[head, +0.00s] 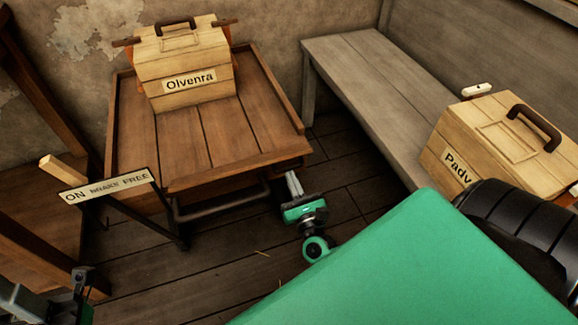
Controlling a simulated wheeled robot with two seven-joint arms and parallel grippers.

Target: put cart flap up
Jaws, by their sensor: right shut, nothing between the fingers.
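The wooden cart (127,134) stands at left centre, with raised rims along its sides. Its near edge has no raised board; a plank, seemingly the flap (240,174), lies low along that edge. I cannot tell its exact angle. My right gripper (291,175) is shut and empty at the near right corner of the cart, close to the flap's right end; I cannot tell whether it touches. My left gripper (80,272) is at the lower left, well away from the flap, and its fingers are too unclear to judge.
A wooden box marked Olvenra (188,66) sits at the cart's far end. A brake sign (108,187) and wooden-tipped lever (62,168) stand at the cart's left. A grey bench (365,75) and another box (490,135) are at right. Floor (225,250) before the cart is bare.

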